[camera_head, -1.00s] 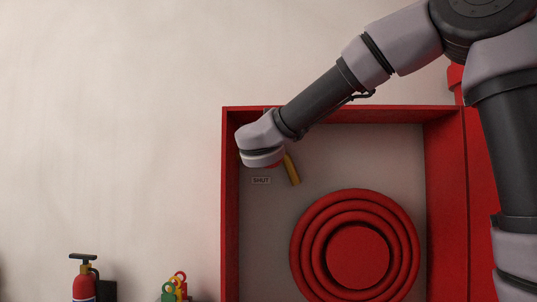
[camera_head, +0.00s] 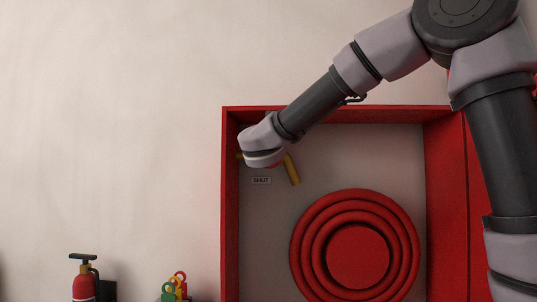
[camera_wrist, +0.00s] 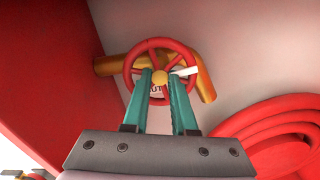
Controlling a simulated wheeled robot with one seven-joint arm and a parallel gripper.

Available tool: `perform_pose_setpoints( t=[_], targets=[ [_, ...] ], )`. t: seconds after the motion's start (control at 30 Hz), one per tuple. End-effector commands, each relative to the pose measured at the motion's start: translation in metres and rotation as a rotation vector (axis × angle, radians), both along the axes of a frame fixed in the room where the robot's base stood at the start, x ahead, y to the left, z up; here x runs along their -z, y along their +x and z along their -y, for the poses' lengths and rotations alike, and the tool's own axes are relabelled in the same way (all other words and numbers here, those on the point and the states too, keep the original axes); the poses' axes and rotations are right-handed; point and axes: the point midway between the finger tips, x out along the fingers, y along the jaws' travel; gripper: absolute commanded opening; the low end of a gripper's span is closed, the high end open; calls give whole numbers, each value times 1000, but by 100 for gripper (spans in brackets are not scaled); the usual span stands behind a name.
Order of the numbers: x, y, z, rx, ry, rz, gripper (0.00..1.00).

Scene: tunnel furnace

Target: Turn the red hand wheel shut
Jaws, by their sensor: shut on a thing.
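The red hand wheel (camera_wrist: 180,52) shows in the wrist view, on a brass pipe (camera_wrist: 206,84) that bends downward. It has a yellow hub and a white pointer at its right. My gripper (camera_wrist: 160,78) has its two teal fingers at the wheel's middle, shut on the wheel at or near the hub; the exact contact is hard to see. In the head view my wrist covers nearly all of the wheel. The brass pipe (camera_head: 292,170) and the SHUT label (camera_head: 261,181) show just below my wrist. In the wrist view the fingers and wheel partly cover a label.
The wheel is inside a red open cabinet (camera_head: 230,215), close to its left wall. A coiled red hose (camera_head: 300,245) fills the lower right.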

Motion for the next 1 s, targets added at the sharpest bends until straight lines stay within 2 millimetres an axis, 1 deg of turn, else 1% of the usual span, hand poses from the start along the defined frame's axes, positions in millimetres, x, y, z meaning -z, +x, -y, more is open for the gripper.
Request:
perform_pose_setpoints(
  t=[0.17,0.37,1.0],
  targets=[
    [0,0,1,2,65,2,0],
    [0,0,1,2,208,7,0],
    [1,0,1,1,813,27,0]
  ],
)
